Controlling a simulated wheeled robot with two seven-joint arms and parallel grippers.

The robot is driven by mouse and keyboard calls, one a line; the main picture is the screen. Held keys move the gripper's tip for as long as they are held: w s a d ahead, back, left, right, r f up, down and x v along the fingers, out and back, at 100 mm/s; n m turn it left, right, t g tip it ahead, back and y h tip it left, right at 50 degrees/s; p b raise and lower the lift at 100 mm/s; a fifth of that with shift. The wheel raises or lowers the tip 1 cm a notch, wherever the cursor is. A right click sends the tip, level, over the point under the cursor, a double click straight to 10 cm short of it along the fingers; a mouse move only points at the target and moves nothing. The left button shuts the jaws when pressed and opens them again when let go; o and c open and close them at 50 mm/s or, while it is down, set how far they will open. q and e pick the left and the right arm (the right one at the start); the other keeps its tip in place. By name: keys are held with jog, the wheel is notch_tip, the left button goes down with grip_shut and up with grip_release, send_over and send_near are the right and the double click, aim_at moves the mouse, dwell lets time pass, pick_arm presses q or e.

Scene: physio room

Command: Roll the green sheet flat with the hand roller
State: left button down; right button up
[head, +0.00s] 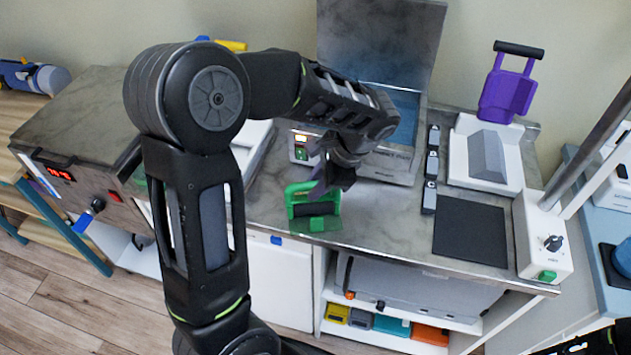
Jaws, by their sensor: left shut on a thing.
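A green-framed hand roller (299,198) with a dark middle stands near the front edge of the grey worktop. My left gripper (327,186) comes down over it from above and behind, shut on its upper part; the fingertips partly hide the contact. A small green sheet (322,224) shows just under and in front of the roller, close to the worktop's front edge. The roller and gripper hide part of it, so I cannot tell how flat it is.
A metal box with a raised lid (380,40) stands behind the gripper. A dark strip (431,165), a black mat (470,230), a white device (510,165) and a purple item with a black handle (505,95) are to the right. A white control box (541,240) stands at the right end.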

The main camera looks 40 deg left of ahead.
pick_arm(q)
jog(key=shift+s+f, duration=0.1)
jog(key=shift+w+a+p, duration=0.75)
jog(key=shift+w+a, duration=1.6)
jog(key=shift+w, duration=0.3)
jog(key=shift+s+d, duration=0.4)
jog(key=shift+s+d+b, duration=0.45)
jog(key=shift+s+d, duration=1.5)
jog(key=shift+s, duration=0.3)
jog(key=shift+w, duration=0.1)
jog(key=shift+w+a, duration=0.15)
jog(key=shift+a, duration=0.05)
jog(key=shift+w+a+p, duration=0.7)
jog(key=shift+w+a, duration=1.45)
jog(key=shift+w, duration=0.25)
